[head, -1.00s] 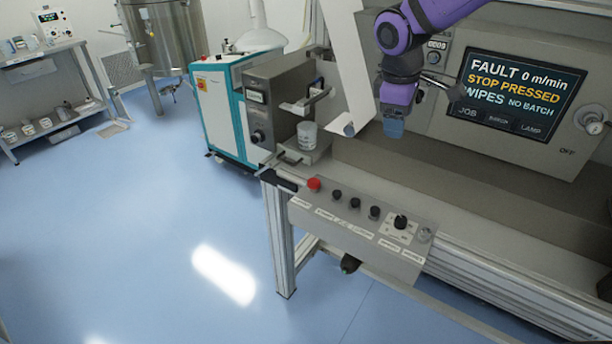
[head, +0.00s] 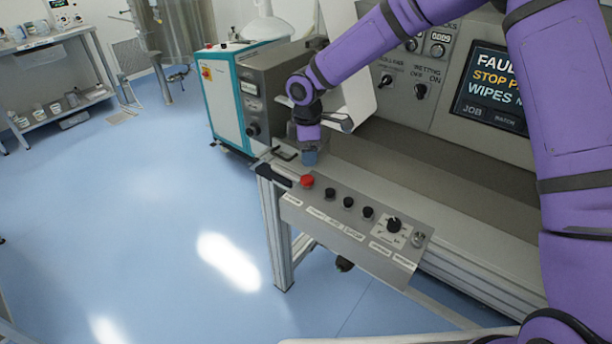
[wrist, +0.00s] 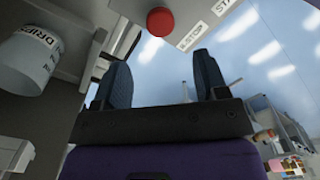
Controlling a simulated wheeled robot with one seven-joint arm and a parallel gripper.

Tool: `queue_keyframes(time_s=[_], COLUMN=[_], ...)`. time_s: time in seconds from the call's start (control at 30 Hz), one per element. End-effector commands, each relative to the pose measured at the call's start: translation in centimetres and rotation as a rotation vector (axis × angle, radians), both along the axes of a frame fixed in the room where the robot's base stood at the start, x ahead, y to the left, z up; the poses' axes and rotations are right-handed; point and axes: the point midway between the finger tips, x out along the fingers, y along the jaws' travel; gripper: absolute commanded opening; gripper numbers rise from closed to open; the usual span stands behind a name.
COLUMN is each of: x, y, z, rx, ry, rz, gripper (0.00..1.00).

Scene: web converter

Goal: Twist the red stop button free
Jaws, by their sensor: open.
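The red stop button (head: 307,181) sits at the left end of the slanted grey control panel (head: 345,238), beside several black knobs. In the wrist view the red button (wrist: 160,21) shows at the top, beyond and between my two fingertips. My gripper (head: 309,158) is just above and behind the button in the head view, apart from it. In the wrist view my gripper (wrist: 163,75) has its two dark fingers spread with nothing between them. The screen (head: 490,85) shows part of a fault and stop text, partly hidden by my arm.
A white pot with a label (wrist: 30,62) stands close to my fingers at left in the wrist view. A grey box unit (head: 262,90) and a teal-and-white cabinet (head: 222,90) stand left of my gripper. The blue floor (head: 140,220) at left is clear.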

Motion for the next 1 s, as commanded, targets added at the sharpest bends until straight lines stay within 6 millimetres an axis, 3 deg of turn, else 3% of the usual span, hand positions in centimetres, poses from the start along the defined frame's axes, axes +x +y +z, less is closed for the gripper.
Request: queue_keyframes(time_s=[0.3, 0.5, 0.93, 0.97, 1.0], x=[-0.1, -0.1, 0.0, 0.0, 0.0], y=[0.0, 0.0, 0.0, 0.0, 0.0], z=[-5.7, -8.1, -9.1, -9.1, -9.1], rx=[0.000, 0.000, 0.000, 0.000, 0.000], ry=[0.004, 0.002, 0.000, 0.000, 0.000], rz=[0.000, -0.001, -0.001, -0.001, -0.001], gripper=[0.67, 0.67, 0.67, 0.64, 0.55])
